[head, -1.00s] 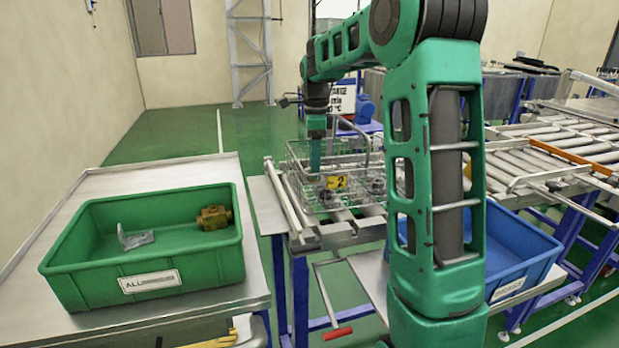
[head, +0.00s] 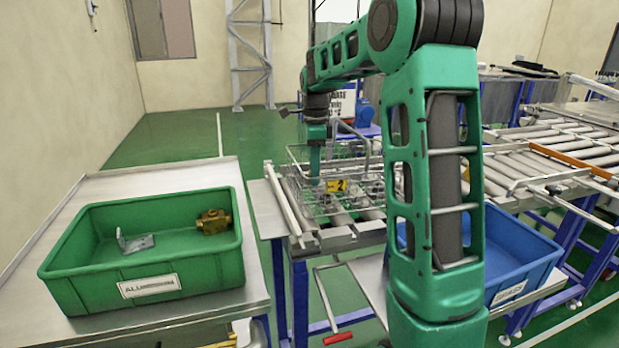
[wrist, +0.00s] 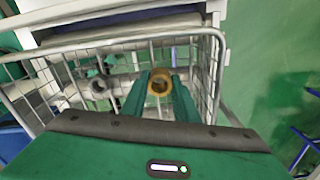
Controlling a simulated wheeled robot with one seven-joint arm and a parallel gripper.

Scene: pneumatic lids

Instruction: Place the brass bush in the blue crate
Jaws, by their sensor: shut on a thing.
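The brass bush (wrist: 160,84) is a yellow ring between my gripper's two green fingers in the wrist view. My gripper (wrist: 160,92) is shut on it. In the head view my gripper (head: 314,176) points down inside the wire basket (head: 296,160), and the bush cannot be made out there. The blue crate (head: 530,280) stands at the right, partly hidden behind my arm. Its visible inside is bare, and it has a white label on the front.
A grey ring-shaped part (wrist: 98,88) lies in the basket left of my fingers. A green crate (head: 210,272) at the left holds a grey bracket (head: 135,243) and a brass fitting (head: 213,221). A roller conveyor (head: 530,155) lies beyond the blue crate.

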